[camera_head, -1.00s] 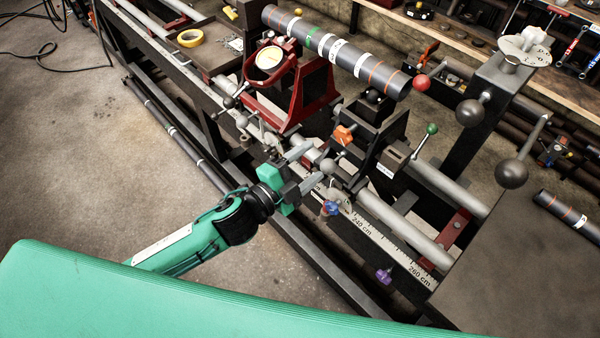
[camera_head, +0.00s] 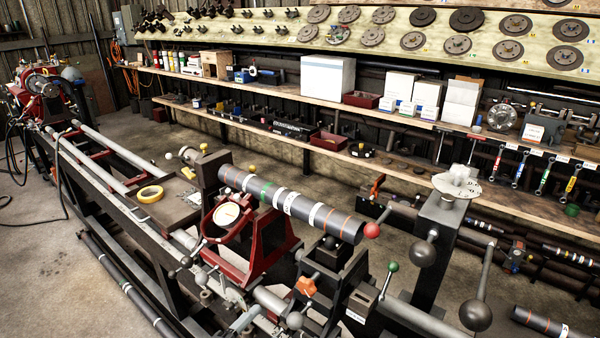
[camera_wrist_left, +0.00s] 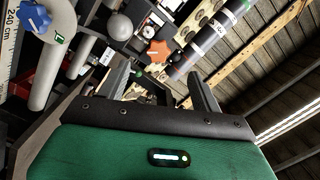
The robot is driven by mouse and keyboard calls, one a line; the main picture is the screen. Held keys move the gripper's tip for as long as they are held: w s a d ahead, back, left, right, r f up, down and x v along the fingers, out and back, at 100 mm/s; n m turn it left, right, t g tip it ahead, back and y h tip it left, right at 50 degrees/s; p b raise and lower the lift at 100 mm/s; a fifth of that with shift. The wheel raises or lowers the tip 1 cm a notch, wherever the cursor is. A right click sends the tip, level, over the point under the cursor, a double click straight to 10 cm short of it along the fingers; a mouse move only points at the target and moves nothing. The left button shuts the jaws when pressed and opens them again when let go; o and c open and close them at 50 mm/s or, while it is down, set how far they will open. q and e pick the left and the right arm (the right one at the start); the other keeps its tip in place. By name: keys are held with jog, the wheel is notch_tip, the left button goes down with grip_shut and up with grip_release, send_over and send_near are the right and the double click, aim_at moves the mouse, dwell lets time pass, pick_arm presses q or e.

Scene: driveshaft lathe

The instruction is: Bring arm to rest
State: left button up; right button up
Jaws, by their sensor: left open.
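My left gripper (camera_wrist_left: 160,86) shows in the wrist view with its two grey fingers spread apart. Nothing is held between them. Beyond the fingers are an orange star knob (camera_wrist_left: 157,50) and the dark banded driveshaft (camera_wrist_left: 208,47). In the head view the driveshaft (camera_head: 290,203) lies across its supports, near the red stand (camera_head: 262,245) with a round dial. The left arm's green links are not visible there; a pale grey piece at the bottom edge may be a fingertip, I cannot tell. My right gripper is in neither current view.
Ball-ended levers, with a red ball (camera_head: 372,230) and a green ball (camera_head: 393,267), stick up around the supports. A grey post (camera_head: 440,245) stands to the right. Yellow tape (camera_head: 150,193) lies on a tray (camera_head: 172,205). Loaded shelves (camera_head: 350,105) line the back. Bare floor shows between.

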pick_arm(q)
jog(key=s+a+f+n+g+y, duration=0.45)
jog(key=a+f+n+y, duration=0.3)
jog(key=n, duration=0.25)
jog(key=s+a+f+n+g+y, duration=0.1)
jog(key=s+a+f+n+g, duration=0.2)
jog(key=s, duration=0.5)
jog(key=s+a+f+n+g, duration=0.3)
jog(key=s+f+g, duration=0.1)
jog(key=s, duration=0.3)
notch_tip(320, 180, down, 31)
jog(key=s+g, duration=0.1)
jog(key=s+a+f+g, duration=0.1)
jog(key=s+a+f, duration=0.2)
jog(key=s+f, duration=1.6)
jog(key=shift+a+f, duration=0.2)
jog(key=shift+g+y, duration=0.25)
